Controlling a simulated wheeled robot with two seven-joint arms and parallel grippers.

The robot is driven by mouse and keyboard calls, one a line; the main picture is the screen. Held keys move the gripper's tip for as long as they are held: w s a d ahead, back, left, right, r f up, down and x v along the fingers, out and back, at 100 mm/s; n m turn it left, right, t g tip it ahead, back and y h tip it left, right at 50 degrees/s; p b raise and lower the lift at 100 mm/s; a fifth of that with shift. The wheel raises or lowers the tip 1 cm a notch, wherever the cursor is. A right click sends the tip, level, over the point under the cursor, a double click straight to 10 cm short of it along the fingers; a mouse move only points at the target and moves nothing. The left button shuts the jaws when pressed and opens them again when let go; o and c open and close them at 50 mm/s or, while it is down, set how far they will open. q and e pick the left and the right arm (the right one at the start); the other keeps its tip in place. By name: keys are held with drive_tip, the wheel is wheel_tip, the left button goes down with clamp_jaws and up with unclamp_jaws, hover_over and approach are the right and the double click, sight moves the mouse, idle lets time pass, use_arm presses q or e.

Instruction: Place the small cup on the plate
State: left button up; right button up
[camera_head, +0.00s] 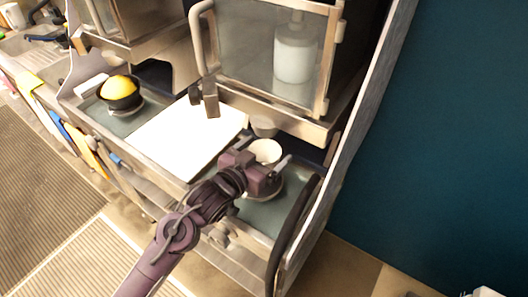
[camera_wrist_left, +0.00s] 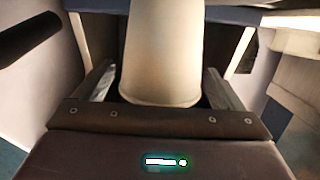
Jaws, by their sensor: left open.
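The small cup (camera_head: 265,149) is cream-white and stands at the right end of the counter, its rim showing above my left gripper (camera_head: 255,160). In the left wrist view the cup (camera_wrist_left: 161,55) fills the middle. My left gripper (camera_wrist_left: 160,86) is open there, with one finger on each side of the cup and dark gaps beside its base. A dark round edge (camera_head: 278,192) shows under the gripper; I cannot tell whether it is the plate. The gripper hides most of the cup's lower part. My right gripper is not in view.
A white board (camera_head: 185,137) lies left of my gripper. A black bowl with a yellow mound (camera_head: 120,89) stands further left. A grey cup (camera_head: 264,126) is behind. A glass-doored cabinet (camera_head: 262,45) overhangs the back, and a dark curved bar (camera_head: 291,235) is at right.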

use_arm(q)
drive_tip(key=shift+s+d+f, duration=0.1)
drive_tip(key=shift+s+f, duration=0.15)
drive_tip(key=shift+f, duration=0.8)
drive_tip(key=shift+r, duration=0.2)
drive_tip(key=shift+w+r+p, duration=0.15)
drive_tip(key=shift+r+p, duration=0.25)
drive_tip(key=shift+r, duration=0.1)
drive_tip(key=shift+s+a+f+g+b, duration=0.3)
drive_tip(key=shift+s+a+b, duration=0.1)
drive_tip(key=shift+s+b, duration=0.05)
drive_tip(key=r+b+v, duration=0.1)
drive_tip(key=b+v, duration=0.1)
drive_tip(key=v, duration=0.9)
drive_tip(key=shift+r, duration=0.15)
drive_tip(key=shift+w+d, duration=0.1)
drive_tip(key=shift+w, duration=0.05)
